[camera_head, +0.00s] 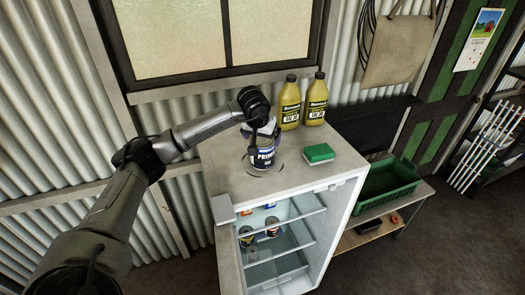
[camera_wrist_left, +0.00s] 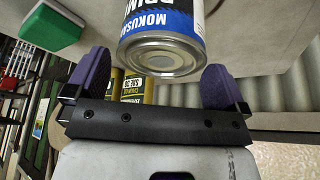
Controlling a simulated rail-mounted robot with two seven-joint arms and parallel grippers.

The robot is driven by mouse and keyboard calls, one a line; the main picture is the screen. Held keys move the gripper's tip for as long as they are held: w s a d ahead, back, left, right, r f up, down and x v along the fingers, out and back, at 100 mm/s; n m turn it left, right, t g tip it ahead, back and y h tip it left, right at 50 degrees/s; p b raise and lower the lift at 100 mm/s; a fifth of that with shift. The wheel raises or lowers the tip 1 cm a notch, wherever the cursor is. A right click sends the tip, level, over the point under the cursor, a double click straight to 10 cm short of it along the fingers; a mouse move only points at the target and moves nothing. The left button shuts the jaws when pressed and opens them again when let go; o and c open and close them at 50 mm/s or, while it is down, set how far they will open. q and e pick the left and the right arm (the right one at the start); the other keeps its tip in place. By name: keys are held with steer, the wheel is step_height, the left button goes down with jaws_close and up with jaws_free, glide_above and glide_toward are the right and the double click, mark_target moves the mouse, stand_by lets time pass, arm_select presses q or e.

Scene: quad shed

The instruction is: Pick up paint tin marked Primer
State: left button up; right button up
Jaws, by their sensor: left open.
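My left gripper (camera_head: 262,132) is at the top of the tin in the head view. In the left wrist view its two purple fingers (camera_wrist_left: 155,85) are apart, one on each side of the tin's lid end. I see a gap beside the left finger; contact at the right one is unclear. My right gripper is not in view.
Two yellow oil bottles (camera_head: 290,103) (camera_head: 315,100) stand behind the tin, near the wall. A green and white sponge (camera_head: 319,153) lies to its right. The fridge (camera_head: 335,215) is open at the front, with cans on its shelves. A green crate (camera_head: 388,185) sits on a lower bench at right.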

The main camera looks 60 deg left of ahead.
mark_target(262, 140)
arm_select(q)
steer(key=p+x, duration=0.1)
steer(key=x, duration=0.2)
steer(key=shift+f, duration=0.2)
steer(key=shift+w+a+f, duration=0.15)
steer(key=shift+a+f, duration=0.1)
steer(key=shift+f, duration=0.3)
steer(key=c, duration=0.7)
steer(key=shift+r+p, duration=0.1)
steer(key=shift+p, duration=0.2)
steer(key=c, duration=0.3)
